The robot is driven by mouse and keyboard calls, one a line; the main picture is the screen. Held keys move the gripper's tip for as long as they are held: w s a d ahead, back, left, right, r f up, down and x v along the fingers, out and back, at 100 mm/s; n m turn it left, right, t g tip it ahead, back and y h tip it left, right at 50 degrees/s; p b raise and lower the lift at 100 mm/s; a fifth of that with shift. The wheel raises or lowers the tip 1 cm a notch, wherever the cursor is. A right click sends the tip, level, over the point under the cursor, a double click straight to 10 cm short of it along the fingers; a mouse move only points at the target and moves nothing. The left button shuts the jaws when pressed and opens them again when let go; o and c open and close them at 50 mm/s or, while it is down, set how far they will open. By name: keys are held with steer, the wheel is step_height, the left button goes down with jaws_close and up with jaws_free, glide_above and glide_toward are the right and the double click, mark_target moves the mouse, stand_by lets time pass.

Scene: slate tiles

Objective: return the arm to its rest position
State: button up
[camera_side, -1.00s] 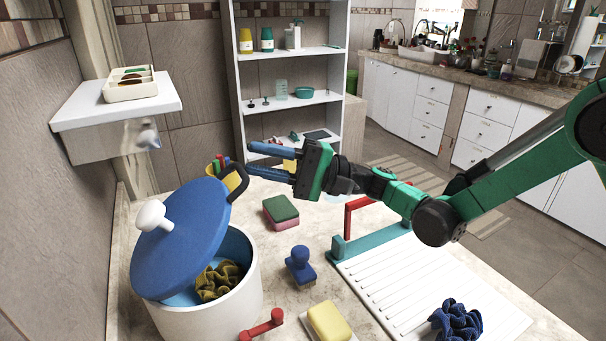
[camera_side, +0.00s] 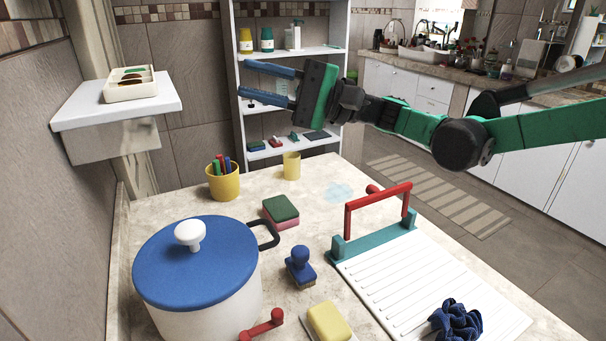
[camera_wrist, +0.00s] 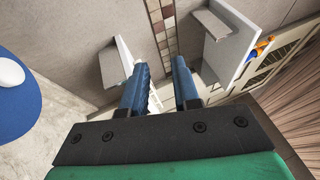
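My gripper (camera_side: 268,84) is raised above the back of the table, in front of the shelf unit, its two blue fingers pointing left and apart with nothing between them. In the wrist view my gripper (camera_wrist: 160,82) also shows its fingers spread and empty. My green arm reaches in from the right. The white pot with its blue lid (camera_side: 195,262) stands at the front left of the table. The lid lies flat on the pot, white knob up, and hides the inside. The lid also shows at the left edge of the wrist view (camera_wrist: 18,100).
A yellow cup of pens (camera_side: 223,183), a yellow cup (camera_side: 291,165), a sponge (camera_side: 281,210), a blue brush (camera_side: 300,266) and yellow soap (camera_side: 328,322) stand on the table. A white drainboard (camera_side: 430,285) with a red bar and blue scrunchie (camera_side: 457,321) is at right.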

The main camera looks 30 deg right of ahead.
steer(key=s+d+f+n+h, duration=0.3)
steer(key=s+d+f+h, duration=0.4)
steer(key=d+f+h, duration=0.1)
steer(key=s+d+f+n+g+h, duration=0.1)
steer(key=s+d+f+n+h, duration=0.2)
steer(key=s+d+f+h, duration=0.4)
steer(key=d+f+h, duration=0.2)
steer(key=d+h, duration=0.1)
steer(key=h, duration=0.1)
steer(key=shift+s+d+f, duration=0.15)
steer(key=shift+d, duration=0.2)
